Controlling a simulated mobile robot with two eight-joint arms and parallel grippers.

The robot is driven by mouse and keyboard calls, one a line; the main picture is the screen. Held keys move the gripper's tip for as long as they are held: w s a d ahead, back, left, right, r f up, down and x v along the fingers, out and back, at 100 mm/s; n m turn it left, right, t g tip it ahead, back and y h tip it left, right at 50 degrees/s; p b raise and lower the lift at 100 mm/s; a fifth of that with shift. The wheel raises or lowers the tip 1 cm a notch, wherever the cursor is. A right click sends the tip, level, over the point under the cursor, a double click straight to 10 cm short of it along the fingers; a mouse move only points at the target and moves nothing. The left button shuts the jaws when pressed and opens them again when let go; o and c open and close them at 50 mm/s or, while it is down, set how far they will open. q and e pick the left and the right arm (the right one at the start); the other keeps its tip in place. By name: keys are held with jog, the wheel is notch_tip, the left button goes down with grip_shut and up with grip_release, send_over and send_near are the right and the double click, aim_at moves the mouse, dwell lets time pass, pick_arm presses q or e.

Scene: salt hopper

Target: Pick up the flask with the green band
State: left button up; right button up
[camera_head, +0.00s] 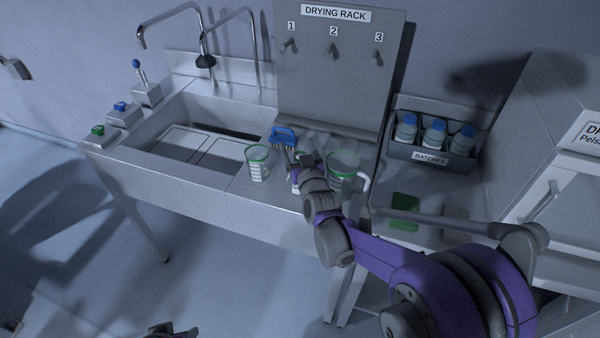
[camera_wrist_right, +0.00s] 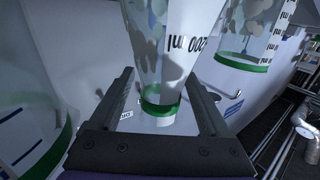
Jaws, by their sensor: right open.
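The flask with the green band (camera_wrist_right: 162,107) is clear with a white printed label. It appears upside down in the wrist view, its neck between my fingers. My right gripper (camera_wrist_right: 160,82) is open, with one finger on each side of the neck and no clear contact. In the head view my right gripper (camera_head: 299,163) is over the counter right of the sink and hides most of the flask. Something dark and purple at the bottom edge may be my left gripper (camera_head: 172,331); its fingers are not clear.
A green-rimmed beaker (camera_head: 258,163) stands left of the gripper, and a green-rimmed jug (camera_head: 345,166) close on its right. A blue brush (camera_head: 283,136) lies behind. The drying rack (camera_head: 340,85) rises at the back. A bottle crate (camera_head: 429,157) and green pad (camera_head: 405,211) are further right.

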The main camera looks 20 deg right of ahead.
jog(key=shift+c, duration=0.7)
grip_shut()
